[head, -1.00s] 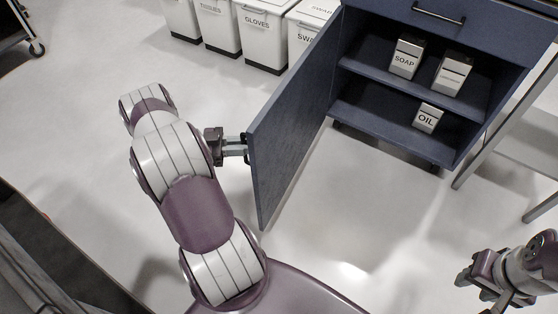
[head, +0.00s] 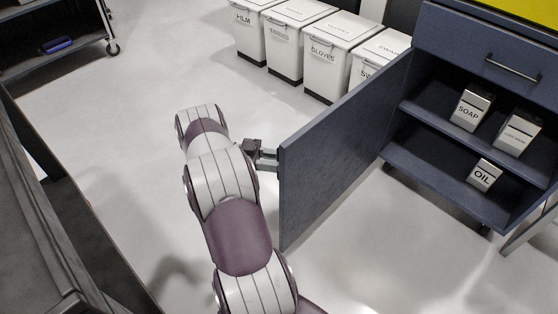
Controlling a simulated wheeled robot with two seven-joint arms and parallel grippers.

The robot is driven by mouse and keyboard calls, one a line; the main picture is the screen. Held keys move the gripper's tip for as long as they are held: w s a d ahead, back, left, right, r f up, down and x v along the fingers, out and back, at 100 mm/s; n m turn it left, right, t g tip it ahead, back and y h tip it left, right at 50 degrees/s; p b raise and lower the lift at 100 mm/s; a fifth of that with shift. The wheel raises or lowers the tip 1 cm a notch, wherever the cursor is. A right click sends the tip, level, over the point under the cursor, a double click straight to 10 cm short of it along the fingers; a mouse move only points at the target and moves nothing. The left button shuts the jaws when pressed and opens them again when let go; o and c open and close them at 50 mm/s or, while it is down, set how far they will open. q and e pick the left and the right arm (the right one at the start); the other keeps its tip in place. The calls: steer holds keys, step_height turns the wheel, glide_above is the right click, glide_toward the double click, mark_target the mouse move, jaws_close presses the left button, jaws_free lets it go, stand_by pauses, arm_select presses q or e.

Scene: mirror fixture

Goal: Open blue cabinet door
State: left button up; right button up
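The blue cabinet (head: 440,183) stands at the right with its door (head: 335,158) swung wide open toward the left. Its shelves are exposed. My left gripper (head: 268,158) is at the outer face of the door, close to its free edge. Its fingers reach the door where the handle sits and look closed on it. The handle itself is mostly hidden by the fingers and the door edge. My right gripper is out of view.
A soap box (head: 470,108), another box (head: 517,132) and an oil box (head: 484,175) stand on the shelves. A drawer with a handle (head: 512,69) is above. White bins (head: 325,55) stand behind the door. A dark bench (head: 45,230) is at the left. The floor between is clear.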

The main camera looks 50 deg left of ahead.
arm_select(q)
steer(key=p+v, duration=0.1)
steer(key=v, duration=0.6)
steer(key=shift+s+a, duration=0.15)
steer(key=shift+a, duration=0.05)
